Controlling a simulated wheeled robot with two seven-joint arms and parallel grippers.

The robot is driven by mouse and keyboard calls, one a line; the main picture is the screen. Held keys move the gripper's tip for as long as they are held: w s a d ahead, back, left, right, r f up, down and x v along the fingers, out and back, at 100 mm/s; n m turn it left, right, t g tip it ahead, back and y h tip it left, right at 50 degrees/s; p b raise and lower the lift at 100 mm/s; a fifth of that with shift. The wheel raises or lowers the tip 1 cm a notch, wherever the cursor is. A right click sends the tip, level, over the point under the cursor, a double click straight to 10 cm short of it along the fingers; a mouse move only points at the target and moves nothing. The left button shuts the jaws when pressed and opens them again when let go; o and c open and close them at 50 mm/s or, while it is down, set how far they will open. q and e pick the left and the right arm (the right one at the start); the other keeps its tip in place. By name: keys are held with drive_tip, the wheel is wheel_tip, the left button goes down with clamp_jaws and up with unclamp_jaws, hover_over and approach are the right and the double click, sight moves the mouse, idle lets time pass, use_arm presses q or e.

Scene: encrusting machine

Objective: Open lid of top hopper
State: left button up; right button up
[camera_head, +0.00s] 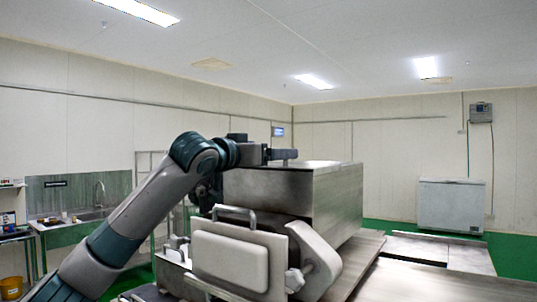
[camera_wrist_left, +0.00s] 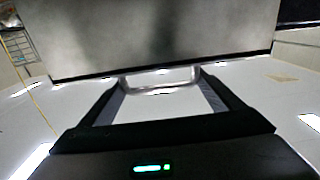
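The top hopper (camera_head: 340,200) is a large grey metal box on the machine, and its lid (camera_head: 325,164) lies flat and closed on top. My left arm reaches in from the left, and its gripper (camera_head: 285,154) is at the hopper's upper left edge, by the lid. In the left wrist view a bent metal handle (camera_wrist_left: 158,87) stands out from a broad grey metal face (camera_wrist_left: 165,35). The two fingers of my left gripper (camera_wrist_left: 158,84) are spread apart, with the handle between their tips. I cannot tell whether they touch it. My right gripper is not in view.
A white box-shaped cover (camera_head: 230,260) with its own handle (camera_head: 235,211) and a rounded grey part (camera_head: 315,262) stand in front of the hopper. A flat metal surface (camera_head: 430,280) extends right. A sink (camera_head: 90,215) and a white chest (camera_head: 452,205) stand farther off.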

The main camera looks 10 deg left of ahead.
use_arm(q)
drive_tip(key=x, duration=0.9)
drive_tip(key=shift+w+d+r, duration=0.1)
drive_tip(key=shift+w, duration=0.2)
drive_tip(key=o, duration=1.2)
drive_tip(key=shift+d, duration=0.1)
drive_tip(key=shift+s, duration=0.1)
